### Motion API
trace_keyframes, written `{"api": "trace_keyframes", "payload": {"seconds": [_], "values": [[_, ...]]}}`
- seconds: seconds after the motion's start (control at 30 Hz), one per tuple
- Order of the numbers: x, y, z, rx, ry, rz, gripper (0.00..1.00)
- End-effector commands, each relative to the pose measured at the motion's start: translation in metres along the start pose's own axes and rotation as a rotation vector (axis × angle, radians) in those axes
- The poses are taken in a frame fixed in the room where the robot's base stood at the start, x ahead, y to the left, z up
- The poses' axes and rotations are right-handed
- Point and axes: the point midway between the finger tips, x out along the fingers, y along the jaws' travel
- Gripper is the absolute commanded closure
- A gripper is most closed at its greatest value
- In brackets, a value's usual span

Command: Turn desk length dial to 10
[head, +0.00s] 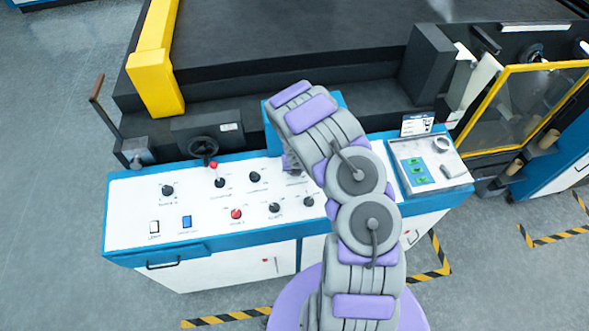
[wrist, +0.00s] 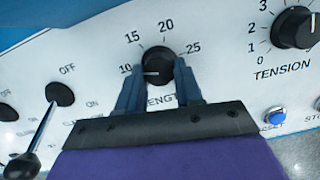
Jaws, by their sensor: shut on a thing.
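The length dial (wrist: 158,70) is a black knob on the white desk panel, with marks 10, 15, 20 and 25 around it. A light pointer line on the knob points left, at or close to the 10 mark. My gripper (wrist: 160,84) is shut on the dial, one dark finger on each side of it. The fingers and palm partly cover the LENGTH label. In the head view my gripper (head: 290,162) is mostly hidden behind my arm at the panel, and the dial cannot be made out there.
A tension dial (wrist: 295,28) is right of the length dial, with a blue reset button (wrist: 276,116) below it. An off/on knob (wrist: 60,93) and a lever (wrist: 38,140) are on the left. The desk panel (head: 135,200) holds several other knobs. A handwheel (head: 203,147) stands behind it.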

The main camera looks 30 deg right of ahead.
Motion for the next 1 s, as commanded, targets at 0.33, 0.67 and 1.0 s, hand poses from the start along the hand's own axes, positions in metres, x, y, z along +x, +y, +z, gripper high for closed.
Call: {"api": "trace_keyframes", "payload": {"seconds": [0.33,0.67,1.0], "values": [[0.0016,-0.0008,-0.0016,-0.111,0.003,0.017,0.95],[0.0011,0.0,-0.0009,-0.124,0.002,0.02,0.95],[0.0008,0.0002,-0.0001,-0.123,0.0,0.02,0.47]]}}
